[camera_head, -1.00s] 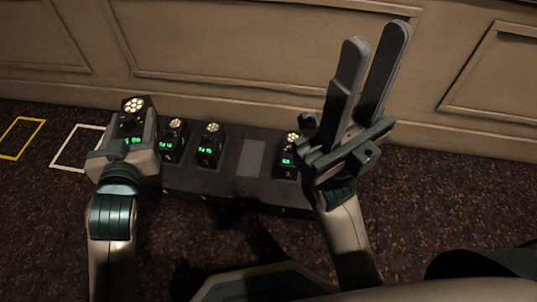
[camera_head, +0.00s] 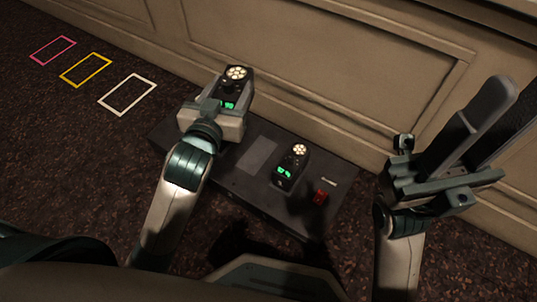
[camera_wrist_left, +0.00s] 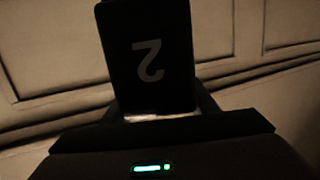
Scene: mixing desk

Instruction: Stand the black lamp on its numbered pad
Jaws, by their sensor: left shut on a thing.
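The black lamp (camera_head: 237,88) is a dark box with a lit round cluster on top and a green display. My left gripper (camera_head: 216,114) is shut on it and holds it upright over the left part of the dark desk unit (camera_head: 225,193). In the left wrist view a black face with a pale, upside-down 2 (camera_wrist_left: 148,60) stands between the fingers, with a green light below. A bare grey rectangle (camera_head: 258,155) lies on the unit to the right; I cannot read a number on it. My right gripper (camera_head: 500,120) is empty, its fingers apart, at the right.
Another black lamp (camera_head: 291,165) stands right of the grey rectangle. White (camera_head: 127,94), yellow (camera_head: 86,69) and pink (camera_head: 52,49) outlines lie on the carpet at left. A panelled wall (camera_head: 300,60) runs behind the unit.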

